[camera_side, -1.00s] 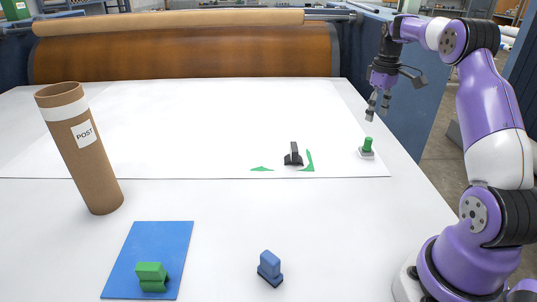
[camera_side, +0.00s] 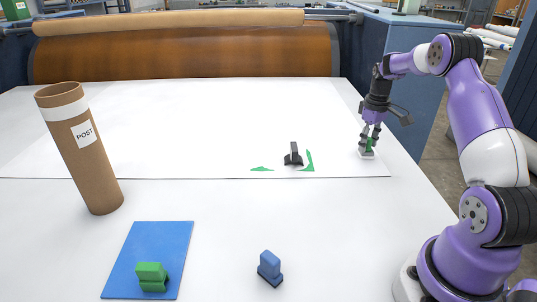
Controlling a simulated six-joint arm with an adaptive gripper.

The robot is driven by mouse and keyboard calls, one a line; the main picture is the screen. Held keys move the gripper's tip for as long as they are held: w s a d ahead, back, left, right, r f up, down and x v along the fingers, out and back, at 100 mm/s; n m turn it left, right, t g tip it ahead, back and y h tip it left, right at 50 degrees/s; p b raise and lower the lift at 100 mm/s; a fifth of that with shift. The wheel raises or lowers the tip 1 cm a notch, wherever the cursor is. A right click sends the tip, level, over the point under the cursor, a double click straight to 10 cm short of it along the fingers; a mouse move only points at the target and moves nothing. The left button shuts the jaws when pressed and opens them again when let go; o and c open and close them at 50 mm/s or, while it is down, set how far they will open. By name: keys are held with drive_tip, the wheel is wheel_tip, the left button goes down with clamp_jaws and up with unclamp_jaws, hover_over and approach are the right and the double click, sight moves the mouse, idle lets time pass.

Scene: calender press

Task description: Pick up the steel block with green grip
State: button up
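The steel block with green grip (camera_side: 367,155) sits at the right end of the white sheet, near its front edge. Its light steel base shows below the fingers, and its green grip shows partly between them. My gripper (camera_side: 369,143) points down over the block with its fingers on either side of the green grip. The fingers hide much of the grip, and I cannot tell whether they touch it.
A dark block (camera_side: 293,155) stands on the sheet beside green corner marks (camera_side: 309,161). A blue block (camera_side: 270,268) and a green block (camera_side: 152,277) on a blue mat (camera_side: 165,236) are in front. A POST tube (camera_side: 82,150) stands left. The middle of the sheet is clear.

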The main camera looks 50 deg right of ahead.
clamp_jaws()
drive_tip(key=shift+r, duration=0.15)
